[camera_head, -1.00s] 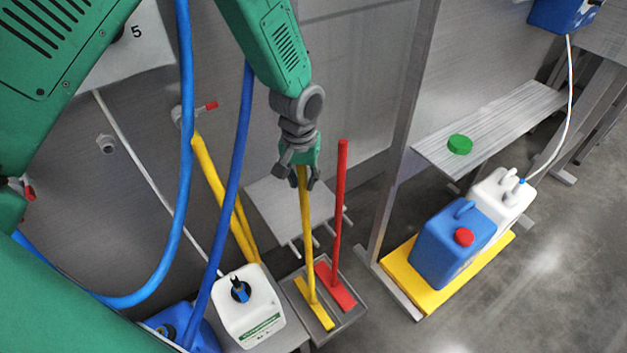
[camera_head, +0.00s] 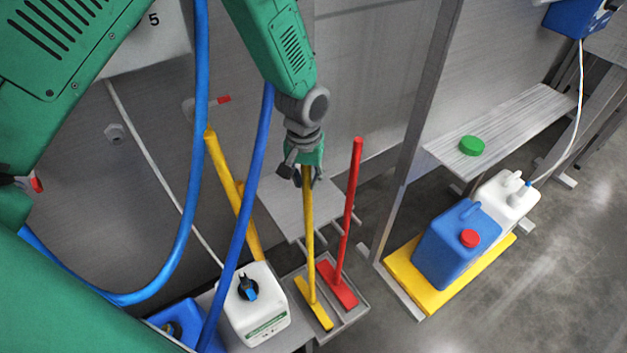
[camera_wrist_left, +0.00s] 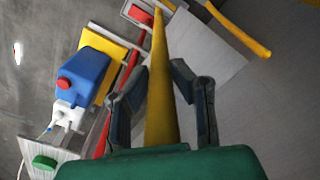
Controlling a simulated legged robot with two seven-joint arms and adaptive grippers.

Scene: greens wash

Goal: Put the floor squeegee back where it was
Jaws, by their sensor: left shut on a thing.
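The yellow floor squeegee (camera_head: 309,234) stands nearly upright, its head low in the left part of a grey floor tray (camera_head: 352,314). I cannot tell whether the head rests on the tray bottom. My left gripper (camera_head: 304,180) is shut on the upper end of its handle. In the left wrist view the yellow handle (camera_wrist_left: 160,95) runs between the two dark fingers (camera_wrist_left: 163,88). A red squeegee (camera_head: 347,215) stands beside it, apart, its head in the right part of the tray and its handle leaning right. My right gripper is not in view.
A white canister (camera_head: 255,312) stands left of the tray. Blue hoses (camera_head: 240,220) hang in front. A yellow pipe (camera_head: 230,185) is behind. On the right are a steel post (camera_head: 412,130) and a yellow platform (camera_head: 425,292) with blue and white canisters. Floor on the far right is clear.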

